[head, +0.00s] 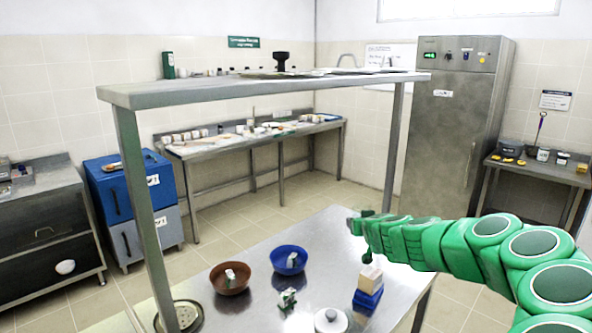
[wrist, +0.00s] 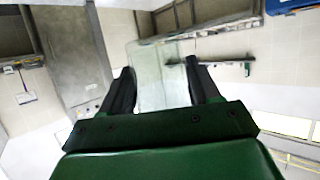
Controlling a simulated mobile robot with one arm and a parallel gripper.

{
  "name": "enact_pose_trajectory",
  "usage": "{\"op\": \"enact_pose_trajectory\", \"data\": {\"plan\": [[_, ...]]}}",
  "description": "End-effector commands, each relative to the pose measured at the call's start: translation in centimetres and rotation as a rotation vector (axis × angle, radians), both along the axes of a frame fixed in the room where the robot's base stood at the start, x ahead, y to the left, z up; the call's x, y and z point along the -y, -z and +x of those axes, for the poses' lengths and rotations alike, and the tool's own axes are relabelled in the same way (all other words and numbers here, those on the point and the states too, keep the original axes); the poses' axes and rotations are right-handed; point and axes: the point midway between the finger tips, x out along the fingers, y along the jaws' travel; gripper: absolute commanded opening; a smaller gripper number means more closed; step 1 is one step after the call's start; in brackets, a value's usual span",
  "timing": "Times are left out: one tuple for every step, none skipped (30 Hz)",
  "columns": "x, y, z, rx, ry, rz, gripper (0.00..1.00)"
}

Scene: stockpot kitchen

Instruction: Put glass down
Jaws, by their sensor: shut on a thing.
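A clear glass (wrist: 158,85) stands out in the wrist view, between the two dark fingers of my gripper (wrist: 159,70). The fingers are shut on its sides. In the head view my gripper (head: 360,226) is at the end of the green arm, which reaches in from the right. It appears above the back right part of the steel table (head: 325,230). I cannot make out the glass in the head view.
On the table are a brown bowl (head: 230,284), a blue bowl (head: 289,265), a small green and white item (head: 286,298), a white lidded item (head: 331,320) and a blue block (head: 368,298) with a beige top. A steel shelf (head: 200,92) spans above.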

Motion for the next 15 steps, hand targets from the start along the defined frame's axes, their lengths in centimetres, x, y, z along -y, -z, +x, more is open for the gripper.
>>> {"op": "enact_pose_trajectory", "data": {"plan": [[-0.2,-0.1,-0.1,0.001,0.009,0.001,0.25],[-0.3,-0.1,-0.2,0.002,0.016,0.001,0.25],[-0.5,-0.2,-0.3,0.002,0.021,0.002,0.25],[-0.6,-0.2,-0.4,0.001,0.026,0.002,0.25],[-0.8,-0.2,-0.5,0.001,0.029,0.003,0.25],[-0.9,-0.2,-0.7,0.001,0.036,0.004,0.25],[-1.0,-0.3,-0.7,0.001,0.041,0.003,0.25],[-1.1,-0.3,-0.8,0.001,0.048,0.003,0.25],[-1.2,-0.3,-0.9,0.001,0.055,0.002,0.25],[-1.3,-0.4,-1.0,0.001,0.059,0.002,0.25],[-1.4,-0.4,-1.1,0.001,0.063,0.003,0.25],[-1.5,-0.4,-1.3,0.000,0.069,0.003,0.25],[-1.5,-0.4,-1.3,-0.001,0.074,0.001,0.25],[-1.6,-0.4,-1.4,-0.001,0.078,-0.001,0.25],[-1.7,-0.4,-1.5,0.000,0.084,-0.001,0.25]]}}
